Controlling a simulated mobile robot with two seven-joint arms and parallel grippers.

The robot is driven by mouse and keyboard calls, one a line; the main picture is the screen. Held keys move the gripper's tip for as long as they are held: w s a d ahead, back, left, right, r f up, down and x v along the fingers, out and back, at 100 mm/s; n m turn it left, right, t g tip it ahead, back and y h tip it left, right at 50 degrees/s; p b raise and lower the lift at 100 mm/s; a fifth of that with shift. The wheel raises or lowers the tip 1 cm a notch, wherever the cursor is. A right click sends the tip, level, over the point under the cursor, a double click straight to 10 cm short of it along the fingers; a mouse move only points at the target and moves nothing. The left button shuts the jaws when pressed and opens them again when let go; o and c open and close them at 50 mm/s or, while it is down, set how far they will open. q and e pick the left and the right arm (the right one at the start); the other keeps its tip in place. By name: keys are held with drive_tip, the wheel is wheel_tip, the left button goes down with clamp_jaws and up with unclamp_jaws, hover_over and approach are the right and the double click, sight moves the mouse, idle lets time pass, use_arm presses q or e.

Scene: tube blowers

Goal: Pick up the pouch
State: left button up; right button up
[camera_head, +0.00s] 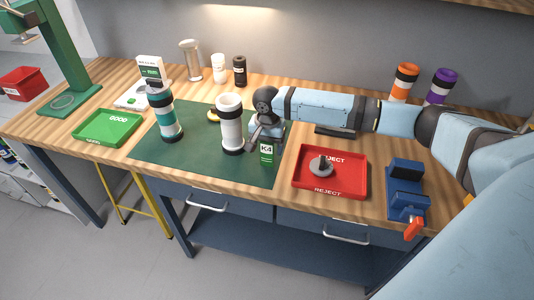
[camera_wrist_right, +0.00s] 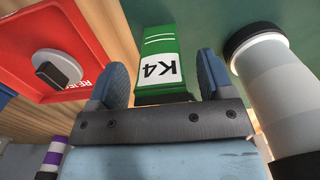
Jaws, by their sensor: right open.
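The pouch (camera_head: 267,152) is a small green packet with a white K4 label, upright on the dark green mat (camera_head: 200,155) near its front right corner. My right gripper (camera_head: 265,137) is above and behind it in the head view. In the right wrist view, the gripper (camera_wrist_right: 162,80) is open and the pouch (camera_wrist_right: 160,62) shows between and beyond its two blue fingers, with a gap on each side. I cannot tell how far the fingertips are from it. My left gripper is not in view.
A white-grey tube (camera_head: 231,125) stands close beside the gripper, and a teal-banded tube (camera_head: 164,115) farther left. A red REJECT tray (camera_head: 350,187) holding a grey knobbed disc (camera_head: 321,166) lies right of the pouch. A blue vise (camera_head: 406,190) is at the right edge.

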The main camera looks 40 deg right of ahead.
drive_tip(key=shift+f, duration=0.45)
drive_tip(key=shift+c, duration=0.2)
drive_tip(key=c, duration=1)
drive_tip(key=shift+o, duration=0.2)
drive_tip(key=shift+r, duration=0.15)
wheel_tip(320, 180, up, 20)
